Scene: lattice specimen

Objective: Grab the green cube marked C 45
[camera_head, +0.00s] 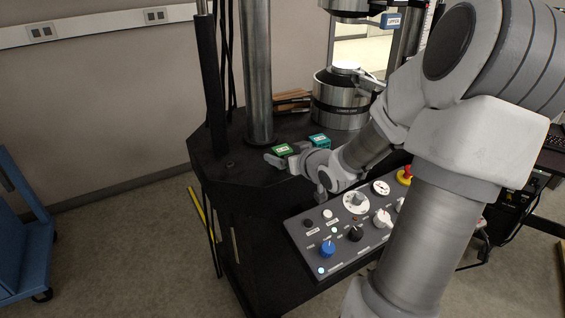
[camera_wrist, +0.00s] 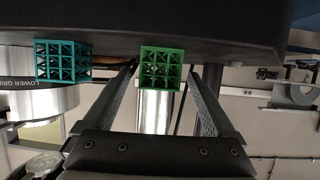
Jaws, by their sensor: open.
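The green lattice cube (camera_head: 282,150) sits on the black machine table (camera_head: 240,170), in front of the steel column. In the wrist view the green cube (camera_wrist: 161,68) shows upside down between the two finger tips, with the fingers spread to either side of it. My gripper (camera_wrist: 162,70) is open and holds nothing. In the head view my gripper (camera_head: 281,160) is low over the table, close to the green cube and partly hidden by my wrist. A teal lattice cube (camera_head: 319,140) stands to the right; it also shows in the wrist view (camera_wrist: 62,61). No marking is readable.
A lower grip cylinder (camera_head: 341,100) stands behind the cubes. A steel column (camera_head: 257,75) rises behind the green cube. A control panel (camera_head: 340,228) with knobs and a red stop button (camera_head: 404,175) lies in front. The table is bare at left.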

